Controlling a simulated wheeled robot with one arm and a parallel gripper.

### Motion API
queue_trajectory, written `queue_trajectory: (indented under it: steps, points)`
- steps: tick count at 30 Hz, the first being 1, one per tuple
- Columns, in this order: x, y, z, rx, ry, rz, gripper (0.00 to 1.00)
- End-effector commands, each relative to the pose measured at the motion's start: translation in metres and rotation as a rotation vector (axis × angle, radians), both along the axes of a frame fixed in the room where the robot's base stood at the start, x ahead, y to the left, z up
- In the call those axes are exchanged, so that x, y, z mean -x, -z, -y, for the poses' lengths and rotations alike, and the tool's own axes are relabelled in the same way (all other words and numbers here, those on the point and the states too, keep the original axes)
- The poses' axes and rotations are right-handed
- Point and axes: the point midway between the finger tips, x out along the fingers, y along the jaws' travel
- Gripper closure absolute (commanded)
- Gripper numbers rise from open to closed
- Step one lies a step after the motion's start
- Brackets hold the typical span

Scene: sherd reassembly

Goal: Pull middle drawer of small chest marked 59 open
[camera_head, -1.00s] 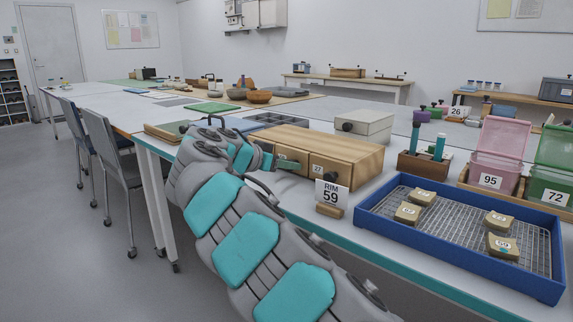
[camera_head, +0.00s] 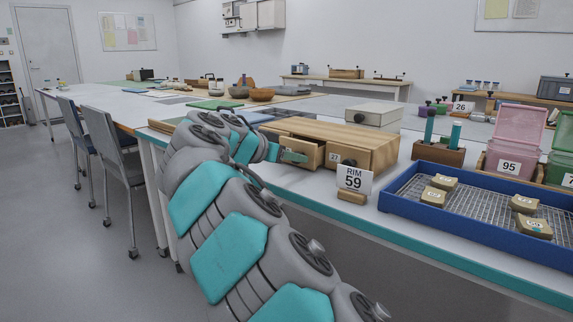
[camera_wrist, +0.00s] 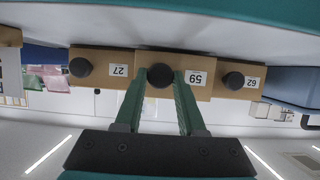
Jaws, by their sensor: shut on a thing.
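The small wooden chest (camera_head: 350,138) stands on the long table, with three drawers side by side. In the wrist view, which is upside down, the middle drawer (camera_wrist: 180,92) bears the label 59 (camera_wrist: 196,77) and a dark round knob (camera_wrist: 160,75). My gripper (camera_wrist: 169,82) is shut on that knob, one finger on each side. In the head view my gripper (camera_head: 296,156) is at the middle drawer (camera_head: 315,154), which stands partly out of the chest; its knob is hidden there. Drawers 27 (camera_wrist: 100,68) and 62 (camera_wrist: 239,80) sit farther back, flush with the chest.
A card stand reading RIM 59 (camera_head: 354,181) stands in front of the chest, right of my gripper. A blue tray (camera_head: 440,212) with several sherds lies to the right. A pale box (camera_head: 373,114) stands behind the chest. Chairs (camera_head: 108,150) and open floor are at left.

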Motion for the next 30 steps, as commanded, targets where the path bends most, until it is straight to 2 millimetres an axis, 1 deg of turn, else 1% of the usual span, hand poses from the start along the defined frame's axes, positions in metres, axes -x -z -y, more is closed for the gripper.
queue_trajectory:
  steps: [1, 2, 3, 6, 9, 13, 22, 23, 27, 30]
  points:
    - [0.007, 0.005, 0.0, -0.002, 0.0, 0.006, 1.0]
    - [0.013, 0.005, -0.002, -0.004, 0.0, 0.006, 1.0]
    - [0.023, 0.005, -0.01, -0.003, -0.005, 0.008, 1.0]
    - [0.043, 0.002, -0.027, -0.003, -0.008, 0.009, 1.0]
    - [0.056, 0.0, -0.038, -0.003, -0.009, 0.007, 1.0]
    - [0.064, 0.0, -0.043, -0.003, -0.005, 0.003, 1.0]
    - [0.065, -0.001, -0.043, -0.003, -0.004, 0.002, 1.0]
    - [0.065, -0.001, -0.043, -0.003, -0.004, 0.002, 0.58]
    - [0.065, -0.001, -0.043, -0.003, -0.003, 0.002, 0.42]
    - [0.065, 0.0, -0.043, -0.003, -0.003, 0.003, 0.32]
